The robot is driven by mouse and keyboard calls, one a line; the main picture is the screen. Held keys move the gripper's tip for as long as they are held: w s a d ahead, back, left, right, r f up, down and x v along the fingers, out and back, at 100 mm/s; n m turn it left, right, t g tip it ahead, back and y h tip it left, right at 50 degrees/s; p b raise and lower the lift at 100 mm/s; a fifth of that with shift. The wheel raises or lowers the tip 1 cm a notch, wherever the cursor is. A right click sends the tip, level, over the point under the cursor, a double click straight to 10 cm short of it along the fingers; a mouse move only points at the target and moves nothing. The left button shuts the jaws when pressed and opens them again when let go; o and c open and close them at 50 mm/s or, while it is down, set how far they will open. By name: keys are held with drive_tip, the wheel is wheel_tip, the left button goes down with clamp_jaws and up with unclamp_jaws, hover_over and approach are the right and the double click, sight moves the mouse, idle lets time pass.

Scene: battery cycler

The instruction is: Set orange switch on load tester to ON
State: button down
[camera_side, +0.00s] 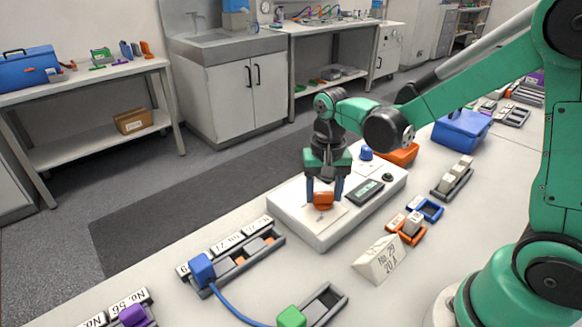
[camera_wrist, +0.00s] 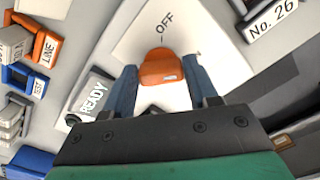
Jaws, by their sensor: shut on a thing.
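The load tester (camera_side: 308,226) is a white box on the bench, with a small display (camera_side: 366,192) that reads "READY" in the wrist view (camera_wrist: 92,94). Its orange switch (camera_side: 323,200) sits on a white plate; it also shows in the wrist view (camera_wrist: 160,68). An "OFF" mark (camera_wrist: 165,22) with a short line lies just beyond the switch. No ON mark can be made out. My gripper (camera_side: 324,196) points down and its two blue fingers are shut on the orange switch, one on each side, as the wrist view (camera_wrist: 160,88) also shows.
A dark knob (camera_side: 387,177) and a blue knob (camera_side: 366,153) are on or near the tester's far side. A rack with a blue plug and cable (camera_side: 203,268) lies left. A wedge sign (camera_side: 378,258) and orange and blue holders (camera_side: 407,228) stand right of the tester.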

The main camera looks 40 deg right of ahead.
sight(324, 195)
drive_tip(key=shift+m, duration=0.3)
drive_tip(key=shift+c, duration=1.2)
unclamp_jaws()
drive_tip(key=shift+r, duration=2.8)
